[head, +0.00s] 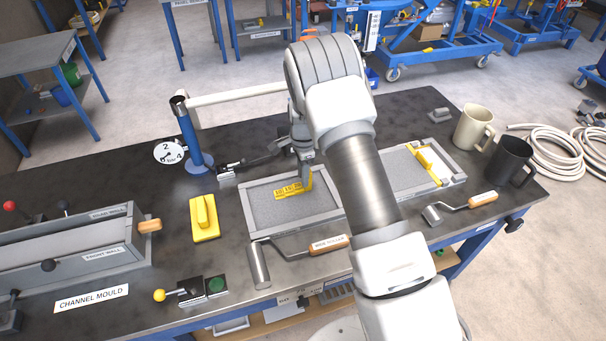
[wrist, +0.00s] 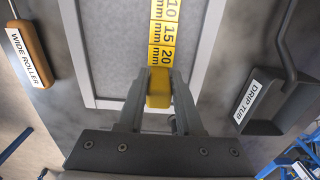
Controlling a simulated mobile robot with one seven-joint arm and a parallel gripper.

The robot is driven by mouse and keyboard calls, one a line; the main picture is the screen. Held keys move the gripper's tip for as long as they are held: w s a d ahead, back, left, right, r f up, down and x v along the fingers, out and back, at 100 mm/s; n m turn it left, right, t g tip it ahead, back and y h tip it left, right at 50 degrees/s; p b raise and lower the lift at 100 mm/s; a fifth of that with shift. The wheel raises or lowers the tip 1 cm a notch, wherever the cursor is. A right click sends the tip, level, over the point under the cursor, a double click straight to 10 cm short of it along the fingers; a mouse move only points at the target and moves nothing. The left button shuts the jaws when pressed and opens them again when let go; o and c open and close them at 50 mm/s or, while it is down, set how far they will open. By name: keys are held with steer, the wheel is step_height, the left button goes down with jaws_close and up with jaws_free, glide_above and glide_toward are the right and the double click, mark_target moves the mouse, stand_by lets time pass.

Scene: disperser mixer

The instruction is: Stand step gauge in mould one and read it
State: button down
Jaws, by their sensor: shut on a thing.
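The yellow step gauge (head: 290,190) is at the left grey-filled mould (head: 248,213) in the head view. My gripper (head: 306,158) is shut on its upright end. In the wrist view, my gripper (wrist: 158,88) pinches the yellow gauge (wrist: 164,30), whose stepped strip reads 10 mm, 15 mm and 20 mm, running away from the jaws. The mould's frame (wrist: 75,50) surrounds a grey surface below it. I cannot tell whether the gauge touches that surface. No mould number is legible.
A wide roller (head: 327,244) lies along the front of the left mould. A second mould (head: 400,172) with a yellow piece (head: 430,160) is to the right, partly behind my arm. A yellow float (head: 204,218) lies left. The drip tub (wrist: 262,105) and two mugs (head: 473,127) stand nearby.

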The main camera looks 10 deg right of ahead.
steer(key=shift+f, duration=0.15)
steer(key=shift+c, duration=2.4)
jaws_free()
step_height(320, 180, up, 18)
steer(key=shift+f+b, duration=0.15)
steer(key=shift+b, duration=0.2)
steer(key=s+d+r+n+t+y, duration=0.1)
steer(key=s+d+r+n, duration=0.1)
steer(key=s+r+n, duration=0.4)
steer(key=s+d+r+n+t, duration=0.1)
steer(key=s+d+r+t, duration=0.1)
steer(key=s+r, duration=0.75)
steer(key=s+d+n+t+h, duration=0.1)
steer(key=s+n, duration=0.7)
steer(key=s, duration=1)
steer(key=shift+d+r+n+t, duration=0.4)
steer(key=shift+d+r+t, duration=0.1)
steer(key=shift+t, duration=0.3)
